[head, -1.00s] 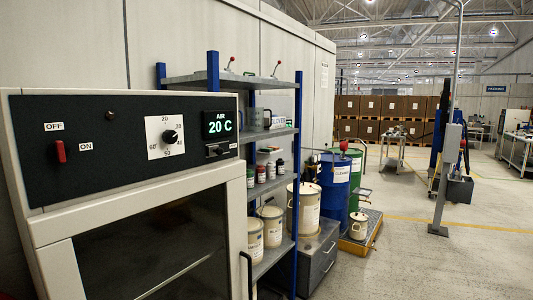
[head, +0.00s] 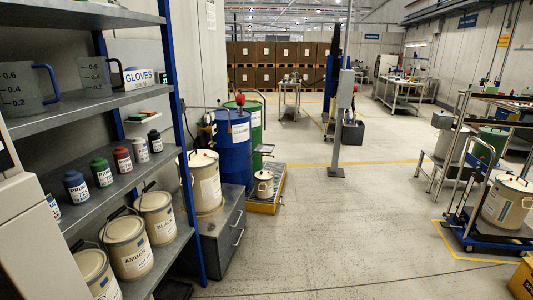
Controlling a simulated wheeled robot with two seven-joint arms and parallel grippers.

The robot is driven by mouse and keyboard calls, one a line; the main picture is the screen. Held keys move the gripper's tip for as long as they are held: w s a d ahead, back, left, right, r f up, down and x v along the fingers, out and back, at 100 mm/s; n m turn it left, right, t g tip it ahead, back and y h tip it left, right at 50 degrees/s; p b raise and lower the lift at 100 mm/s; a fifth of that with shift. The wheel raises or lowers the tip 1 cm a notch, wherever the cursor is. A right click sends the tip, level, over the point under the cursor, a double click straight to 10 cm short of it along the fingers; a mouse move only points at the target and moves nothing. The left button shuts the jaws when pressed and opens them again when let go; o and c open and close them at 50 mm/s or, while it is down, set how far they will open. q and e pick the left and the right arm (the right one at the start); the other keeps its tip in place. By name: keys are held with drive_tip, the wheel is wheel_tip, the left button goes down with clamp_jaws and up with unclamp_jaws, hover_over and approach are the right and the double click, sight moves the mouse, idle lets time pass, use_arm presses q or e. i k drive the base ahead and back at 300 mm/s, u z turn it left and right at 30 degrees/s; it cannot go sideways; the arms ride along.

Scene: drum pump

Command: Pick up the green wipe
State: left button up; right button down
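A small flat green item (head: 137,117), which may be the green wipe, lies with an orange item beside it on a small white ledge or box behind the shelf rack. It is too small to make out for certain. Neither of my grippers is in view.
The shelf rack (head: 95,95) at left holds jugs, a gloves box (head: 138,77), small bottles and paint cans (head: 127,247). Blue (head: 233,145) and green (head: 254,120) drums stand beyond a grey cabinet (head: 222,238). A blue cart (head: 490,236) stands at right. The middle floor is clear.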

sight(135, 117)
drive_tip(key=z, duration=0.4)
drive_tip(key=i, duration=2.35)
drive_tip(key=u, duration=0.55)
drive_tip(key=i, duration=1.9)
drive_tip(key=u, duration=1)
